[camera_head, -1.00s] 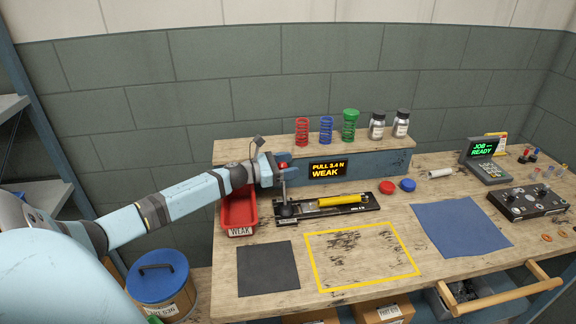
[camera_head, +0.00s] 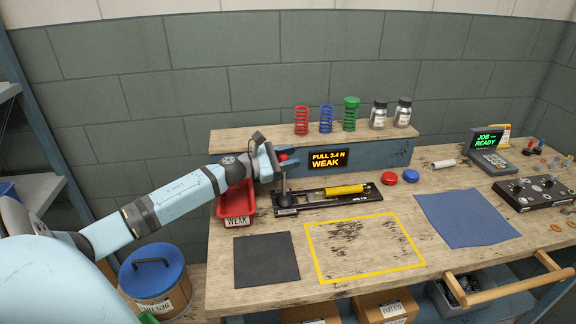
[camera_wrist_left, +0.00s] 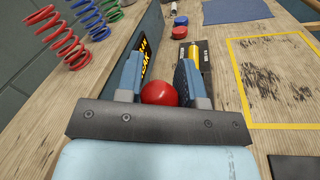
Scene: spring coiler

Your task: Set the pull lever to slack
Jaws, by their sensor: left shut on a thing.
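The pull lever (camera_head: 284,184) stands at the left end of a black puller bed (camera_head: 308,197) on the bench, its thin rod roughly upright with a red ball knob (camera_head: 283,157) on top. My left gripper (camera_head: 287,159) is at the top of the lever, shut on the red knob. In the left wrist view the knob (camera_wrist_left: 159,92) sits between the two blue fingers. A yellow cylinder (camera_head: 345,189) lies along the bed. The display (camera_head: 327,158) behind reads "PULL 3.4 N WEAK". My right gripper is not in view.
A red bin (camera_head: 236,211) labelled WEAK stands left of the bed. Springs and jars stand on the raised shelf (camera_head: 235,141) behind. Red (camera_head: 389,177) and blue (camera_head: 409,178) caps lie to the right. A dark mat (camera_head: 266,259) and a yellow-outlined area (camera_head: 365,247) in front are clear.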

